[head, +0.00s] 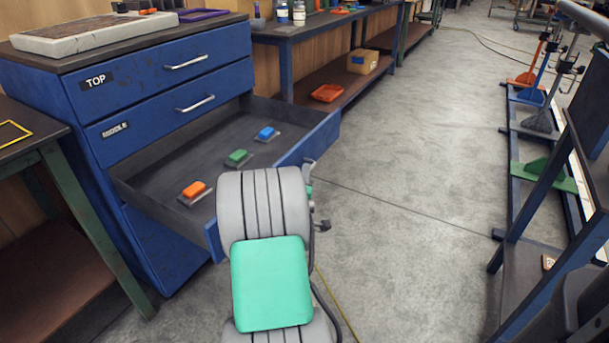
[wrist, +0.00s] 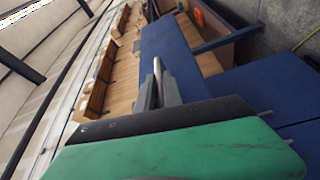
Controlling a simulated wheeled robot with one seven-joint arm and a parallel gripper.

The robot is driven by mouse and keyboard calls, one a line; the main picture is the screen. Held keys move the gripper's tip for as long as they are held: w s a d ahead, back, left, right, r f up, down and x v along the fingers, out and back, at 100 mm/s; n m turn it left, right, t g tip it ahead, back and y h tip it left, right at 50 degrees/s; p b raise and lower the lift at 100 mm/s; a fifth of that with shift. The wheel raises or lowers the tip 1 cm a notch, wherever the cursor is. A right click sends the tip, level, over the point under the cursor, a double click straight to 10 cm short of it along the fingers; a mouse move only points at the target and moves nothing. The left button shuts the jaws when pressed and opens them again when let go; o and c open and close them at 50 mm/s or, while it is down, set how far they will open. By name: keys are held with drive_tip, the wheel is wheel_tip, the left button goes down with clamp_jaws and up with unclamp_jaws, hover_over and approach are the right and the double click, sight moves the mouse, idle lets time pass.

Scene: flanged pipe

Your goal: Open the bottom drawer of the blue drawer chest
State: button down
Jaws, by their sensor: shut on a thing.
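The blue drawer chest (head: 150,245) stands at the left, with drawers labelled TOP (head: 140,78) and MIDDLE (head: 150,120) closed. The bottom drawer (head: 140,190) below them is pulled far out, its grey inside showing. Its blue front (head: 318,138) faces right and is partly covered by my arm. In the wrist view the drawer front (wrist: 195,50) is beside my gripper (wrist: 160,88), whose fingers are shut on a silver bar handle (wrist: 157,68). In the head view my arm hides most of the gripper and the handle.
Orange (head: 193,189), green (head: 237,157) and blue (head: 267,133) topped items lie in the open drawer. A green-legged table (head: 60,165) stands close at left. A workbench (head: 290,32) is behind the chest. Open floor (head: 410,150) lies right, up to a blue rack (head: 515,210).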

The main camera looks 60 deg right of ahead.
drive_tip(key=shift+s+f, duration=0.1)
drive_tip(key=c, duration=1.5)
unclamp_jaws()
drive_tip(key=b+v, duration=0.1)
drive_tip(key=v, duration=0.6)
drive_tip(key=shift+s+a+b, duration=0.2)
drive_tip(key=shift+a+b, duration=0.1)
drive_tip(key=shift+a, duration=0.05)
